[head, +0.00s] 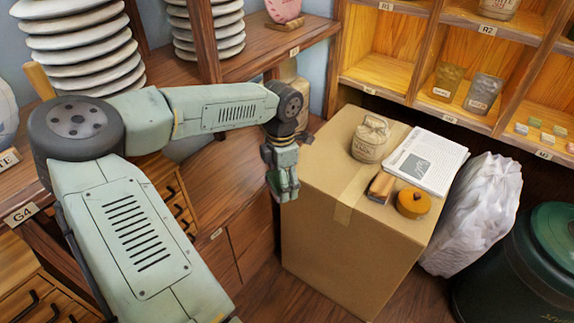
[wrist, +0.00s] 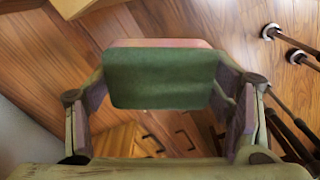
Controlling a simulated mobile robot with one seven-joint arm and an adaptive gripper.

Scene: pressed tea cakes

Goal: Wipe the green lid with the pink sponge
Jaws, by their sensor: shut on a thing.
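My gripper (head: 284,186) hangs in the air just left of the cardboard box in the head view. In the wrist view its two fingers are shut on the pink sponge (wrist: 160,78), which shows a dark green face and a thin pink edge along the top. I cannot make out the sponge in the head view. The green lid (head: 557,236) is dark green and tops a round dark bin at the lower right of the head view, partly cut off by the frame. My gripper is well to its left, with the box and a plastic bag between them.
The cardboard box (head: 325,252) bears a tied sack (head: 370,140), papers (head: 426,158), a brown block (head: 381,187) and an orange round piece (head: 412,203). A white plastic bag (head: 474,215) stands between box and bin. Shelves (head: 376,72) line the back; stacked tea cakes (head: 82,46) stand left.

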